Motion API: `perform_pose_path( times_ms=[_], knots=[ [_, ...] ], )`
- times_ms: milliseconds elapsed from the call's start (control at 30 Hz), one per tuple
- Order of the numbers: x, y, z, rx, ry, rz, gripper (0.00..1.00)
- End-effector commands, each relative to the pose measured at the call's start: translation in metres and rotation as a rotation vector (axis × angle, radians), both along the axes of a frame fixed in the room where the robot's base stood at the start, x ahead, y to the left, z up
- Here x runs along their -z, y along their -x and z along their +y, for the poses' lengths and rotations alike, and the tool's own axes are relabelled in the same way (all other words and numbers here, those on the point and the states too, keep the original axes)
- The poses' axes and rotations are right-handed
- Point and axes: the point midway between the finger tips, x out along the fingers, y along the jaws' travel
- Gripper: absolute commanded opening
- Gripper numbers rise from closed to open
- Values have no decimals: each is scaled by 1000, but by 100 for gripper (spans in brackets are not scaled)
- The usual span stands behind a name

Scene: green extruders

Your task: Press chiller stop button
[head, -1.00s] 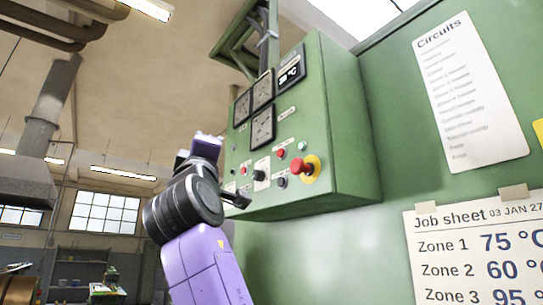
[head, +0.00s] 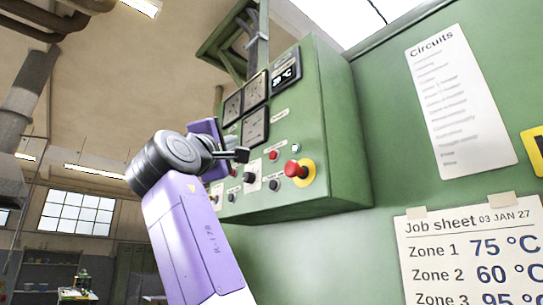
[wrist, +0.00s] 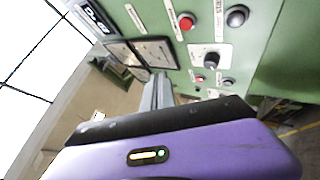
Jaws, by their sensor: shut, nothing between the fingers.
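The green control box (head: 345,130) carries the buttons; their labels are too small to read, so I cannot tell which is the chiller stop. One red button (head: 273,155) sits beside a black knob (head: 249,177) and above a black button (head: 272,186). In the wrist view there is a red button (wrist: 187,21), a black button (wrist: 237,16), a black selector knob (wrist: 211,60) and a smaller red button (wrist: 199,78). My gripper (head: 243,155) is shut and empty, in front of the panel, left of the red button. Its fingers (wrist: 158,92) point toward the panel in the wrist view.
A large red mushroom button (head: 293,170) on a yellow ring stands out at the panel's right. Square gauges (head: 255,127) and a temperature display (head: 286,73) are above. A job sheet (head: 470,250) and circuits list (head: 460,105) are on the green wall at right.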

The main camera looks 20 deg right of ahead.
Motion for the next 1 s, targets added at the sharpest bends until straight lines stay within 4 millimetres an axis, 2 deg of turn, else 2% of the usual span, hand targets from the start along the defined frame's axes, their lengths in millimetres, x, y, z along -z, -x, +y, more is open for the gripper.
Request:
perform_pose_path(
  times_ms=[167, 700, 1000],
  knots=[
    [1, -4, -12, 2, -2, 1, 0],
    [-1, -23, -73, 1, -1, 0, 0],
    [0, -27, -83, -1, -1, -1, 0]
  ],
)
